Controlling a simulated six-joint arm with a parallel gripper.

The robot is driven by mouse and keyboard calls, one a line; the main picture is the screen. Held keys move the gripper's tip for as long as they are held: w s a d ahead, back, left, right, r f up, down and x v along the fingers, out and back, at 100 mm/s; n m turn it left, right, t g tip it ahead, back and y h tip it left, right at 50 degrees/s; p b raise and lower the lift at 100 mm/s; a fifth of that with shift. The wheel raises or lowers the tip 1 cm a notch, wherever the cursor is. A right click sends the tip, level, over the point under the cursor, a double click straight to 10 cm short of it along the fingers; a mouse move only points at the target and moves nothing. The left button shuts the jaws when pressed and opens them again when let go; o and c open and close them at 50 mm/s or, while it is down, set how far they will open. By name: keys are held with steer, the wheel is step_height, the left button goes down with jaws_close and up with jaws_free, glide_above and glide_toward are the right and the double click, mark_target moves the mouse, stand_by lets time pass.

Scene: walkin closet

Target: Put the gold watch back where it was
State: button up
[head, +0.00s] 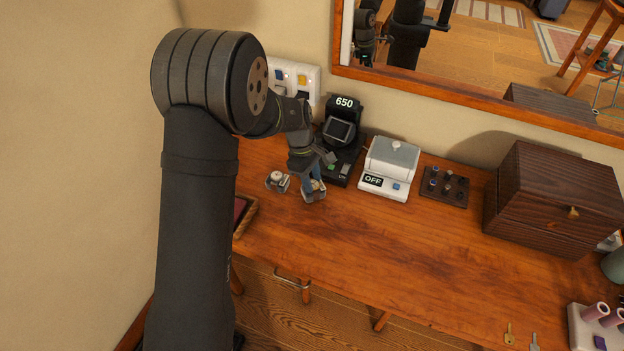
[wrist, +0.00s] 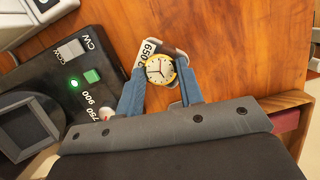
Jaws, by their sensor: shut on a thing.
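The gold watch (wrist: 160,70), with a cream dial, is between the two blue fingertips of my gripper (wrist: 161,90) in the wrist view. My gripper is shut on it. A small holder with a white "650" label (wrist: 148,51) shows right beside and partly behind the watch. I cannot tell whether the watch rests on it or is just above it. In the head view my gripper (head: 315,186) is low over the table, in front of the black machine (head: 341,150) with a "650" display. That machine shows its green button and CW/CCW switch in the wrist view.
Another small watch holder (head: 277,182) stands just left of my gripper. Right of the machine are a white box with an "OFF" display (head: 389,170), a dark block with pegs (head: 445,187) and a dark wooden box (head: 550,200). The table (head: 380,250) is clear in front.

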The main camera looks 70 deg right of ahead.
steer(key=shift+f, duration=0.35)
steer(key=shift+f, duration=0.15)
steer(key=o, duration=1)
steer(key=shift+c, duration=0.2)
steer(key=v, duration=1.2)
steer(key=shift+r, duration=0.2)
steer(key=shift+s, duration=0.1)
